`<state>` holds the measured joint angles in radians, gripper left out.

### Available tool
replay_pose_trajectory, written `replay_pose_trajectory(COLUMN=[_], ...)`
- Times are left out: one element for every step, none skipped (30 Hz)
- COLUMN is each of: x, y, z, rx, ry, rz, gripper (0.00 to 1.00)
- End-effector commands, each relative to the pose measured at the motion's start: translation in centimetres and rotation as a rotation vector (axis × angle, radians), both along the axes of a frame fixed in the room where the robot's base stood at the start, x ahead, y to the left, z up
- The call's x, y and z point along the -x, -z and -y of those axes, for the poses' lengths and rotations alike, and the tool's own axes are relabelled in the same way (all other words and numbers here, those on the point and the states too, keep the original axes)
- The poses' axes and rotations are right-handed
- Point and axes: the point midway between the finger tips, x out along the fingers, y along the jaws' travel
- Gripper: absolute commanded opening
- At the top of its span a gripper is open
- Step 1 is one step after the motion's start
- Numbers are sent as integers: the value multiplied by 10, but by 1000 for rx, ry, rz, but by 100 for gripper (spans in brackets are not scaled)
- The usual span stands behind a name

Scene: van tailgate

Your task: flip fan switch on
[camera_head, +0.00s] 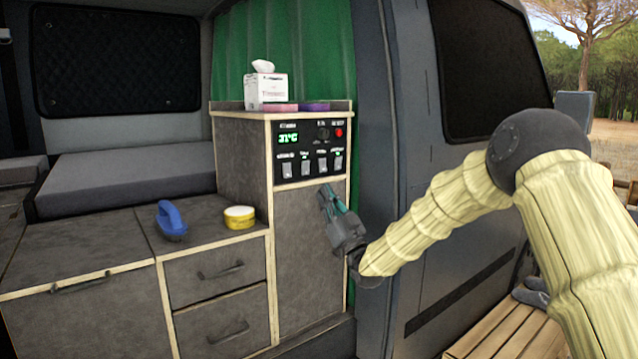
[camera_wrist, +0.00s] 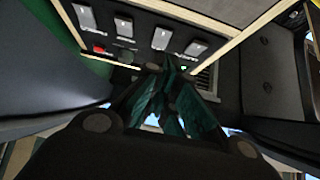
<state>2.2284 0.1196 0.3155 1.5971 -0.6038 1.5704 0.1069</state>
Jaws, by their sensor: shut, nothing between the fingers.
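The black control panel (camera_head: 310,151) is on the upper front of the tall grey cabinet. It has a green display reading about 31°C, a red button (camera_head: 339,132) and a row of several white rocker switches (camera_head: 313,166). The labels are too small to read, so I cannot tell which switch is the fan's. In the wrist view the switches (camera_wrist: 163,38) run along the top. My gripper (camera_head: 328,192) has teal fingers, is shut and empty, and is just below the panel's switch row. In the wrist view its fingertips (camera_wrist: 165,65) point toward the panel, apart from the switches as far as I can see.
A tissue box (camera_head: 266,88) stands on the cabinet top. A blue brush (camera_head: 171,220) and a yellow roll (camera_head: 239,217) lie on the lower counter. The van's door pillar (camera_head: 375,130) is close to the right of the cabinet. A wooden slatted bench (camera_head: 508,335) is at lower right.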

Motion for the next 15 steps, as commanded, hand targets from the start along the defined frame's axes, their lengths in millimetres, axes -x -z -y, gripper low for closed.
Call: replay_pose_trajectory(x=[5, 7, 10, 13, 15, 18, 20, 21, 23, 24, 25, 26, 27, 28, 28], y=[8, 12, 17, 21, 24, 28, 31, 34, 36, 38, 39, 41, 42, 43, 43], z=[7, 9, 12, 14, 15, 17, 18, 18, 19, 20, 20, 21, 22, 22, 22], rx=[-2, -2, -2, -1, -2, -1, 0, 0, -1, -1, -1, -1, -1, -1, -1], ry=[3, 4, 4, 5, 4, 4, 4, 2, 2, 1, 1, 1, 1, 1, 1], rz=[-2, -2, -2, -1, 0, -1, -1, 0, 0, 1, 1, 1, 1, 1, 1], gripper=[0, 0, 0, 0, 0, 0, 0, 0, 0, 0, 0, 0, 0, 0, 0])
